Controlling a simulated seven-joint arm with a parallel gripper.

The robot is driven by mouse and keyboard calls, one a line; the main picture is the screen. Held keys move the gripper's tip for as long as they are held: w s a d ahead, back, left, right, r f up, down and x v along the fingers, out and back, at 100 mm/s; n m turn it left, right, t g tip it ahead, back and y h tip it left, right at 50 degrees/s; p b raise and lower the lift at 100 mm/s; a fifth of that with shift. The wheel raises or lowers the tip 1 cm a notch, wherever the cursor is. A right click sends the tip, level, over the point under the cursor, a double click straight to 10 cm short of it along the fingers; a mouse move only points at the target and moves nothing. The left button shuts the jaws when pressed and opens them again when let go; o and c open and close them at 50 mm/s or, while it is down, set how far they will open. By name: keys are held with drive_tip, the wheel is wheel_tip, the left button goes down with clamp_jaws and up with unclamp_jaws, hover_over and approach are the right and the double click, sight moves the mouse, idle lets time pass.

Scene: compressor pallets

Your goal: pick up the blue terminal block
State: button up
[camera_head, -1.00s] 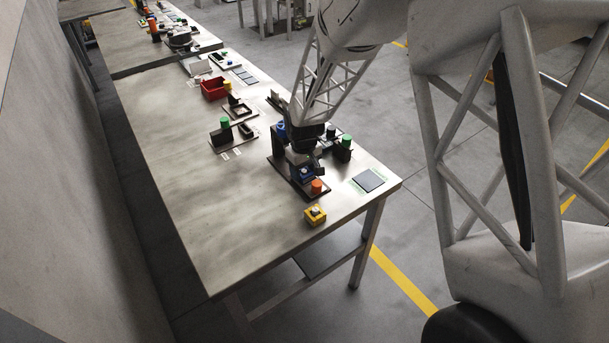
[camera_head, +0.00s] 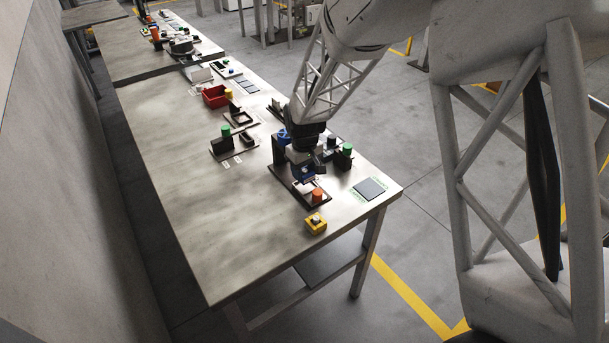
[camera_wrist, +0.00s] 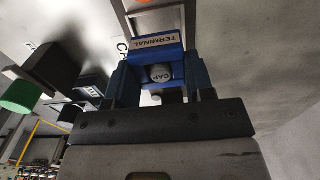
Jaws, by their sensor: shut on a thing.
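The blue terminal block (camera_wrist: 154,48) shows in the wrist view with a white label reading TERMINAL. The fingertips are partly hidden in the head view.
An orange cylinder (camera_head: 317,196) stands at the pallet's near end. A yellow box with a button (camera_head: 316,223) is in front of it. A green-topped part (camera_head: 345,150) stands to the right, and a dark square (camera_head: 370,188) lies near the table edge. The table's left side is clear.

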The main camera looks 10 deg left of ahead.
drive_tip(key=s+d, duration=0.2)
drive_tip(key=s, duration=0.3)
drive_tip(key=s+d+r, duration=0.1)
drive_tip(key=s+d, duration=0.1)
drive_tip(key=s, duration=0.2)
drive_tip(key=s+d, duration=0.2)
drive_tip(key=s, duration=0.3)
drive_tip(key=shift+s+d+r, duration=0.15)
drive_tip(key=shift+s+d, duration=0.15)
drive_tip(key=shift+d, duration=0.05)
drive_tip(key=shift+d, duration=0.1)
drive_tip(key=shift+w+d, duration=0.25)
drive_tip(key=shift+d, duration=0.5)
drive_tip(key=w+d, duration=0.1)
drive_tip(key=d, duration=1.3)
drive_tip(key=shift+w+f, duration=0.2)
drive_tip(key=shift+w, duration=0.2)
hover_over(368, 187)
drive_tip(key=shift+f, duration=0.8)
